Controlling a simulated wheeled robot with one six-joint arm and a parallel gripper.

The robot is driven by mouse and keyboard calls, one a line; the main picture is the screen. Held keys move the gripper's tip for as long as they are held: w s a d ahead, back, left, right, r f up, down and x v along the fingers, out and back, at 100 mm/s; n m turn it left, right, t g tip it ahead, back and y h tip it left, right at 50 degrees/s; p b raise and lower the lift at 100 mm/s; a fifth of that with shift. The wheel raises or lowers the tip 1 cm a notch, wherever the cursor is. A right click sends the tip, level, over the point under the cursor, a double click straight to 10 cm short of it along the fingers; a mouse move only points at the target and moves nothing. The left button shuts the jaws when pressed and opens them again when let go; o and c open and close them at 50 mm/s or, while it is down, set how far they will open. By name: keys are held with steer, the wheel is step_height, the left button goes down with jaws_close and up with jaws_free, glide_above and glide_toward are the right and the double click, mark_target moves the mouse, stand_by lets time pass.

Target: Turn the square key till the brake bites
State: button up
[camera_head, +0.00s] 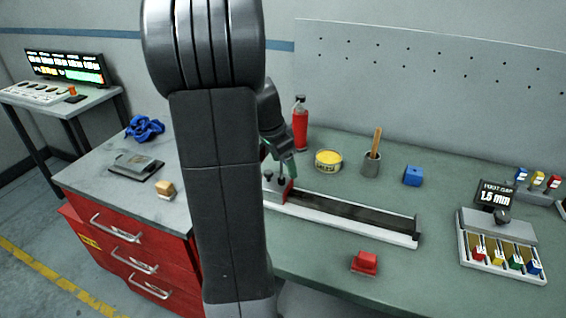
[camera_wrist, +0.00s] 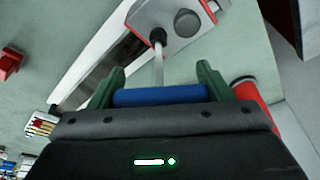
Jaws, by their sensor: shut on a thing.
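The key's blue handle (camera_wrist: 160,95) lies between the green fingers of my gripper (camera_wrist: 161,80) in the wrist view. A thin steel shaft runs from it to a dark round socket (camera_wrist: 157,36) on a grey-topped block with red sides (camera_wrist: 172,14). A second dark round part (camera_wrist: 187,23) sits beside the socket. In the head view, my gripper (camera_head: 287,165) is over the red block (camera_head: 278,188) at the left end of a long pale magazine rail (camera_head: 345,220). My arm hides part of this area, and the key is hidden there.
A red block (camera_head: 365,262) lies in front of the rail. Behind stand a red bottle (camera_head: 300,128), yellow tin (camera_head: 328,160), brush cup (camera_head: 371,163) and blue block (camera_head: 412,176). A gauge reading 1.5 mm (camera_head: 496,196) stands right, above a tray of coloured pieces (camera_head: 497,266).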

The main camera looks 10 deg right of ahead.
steer(key=shift+s+f+m, duration=0.15)
steer(key=shift+f+m, duration=0.05)
steer(key=shift+m, duration=0.6)
steer(key=shift+g, duration=0.3)
steer(key=shift+s+m+g+b, duration=0.1)
steer(key=shift+m+g+b, duration=0.3)
steer(key=shift+m, duration=1.1)
steer(key=shift+f, duration=0.1)
steer(key=shift+a+m+g, duration=0.1)
steer(key=shift+m+g, duration=0.2)
steer(key=shift+m, duration=1.2)
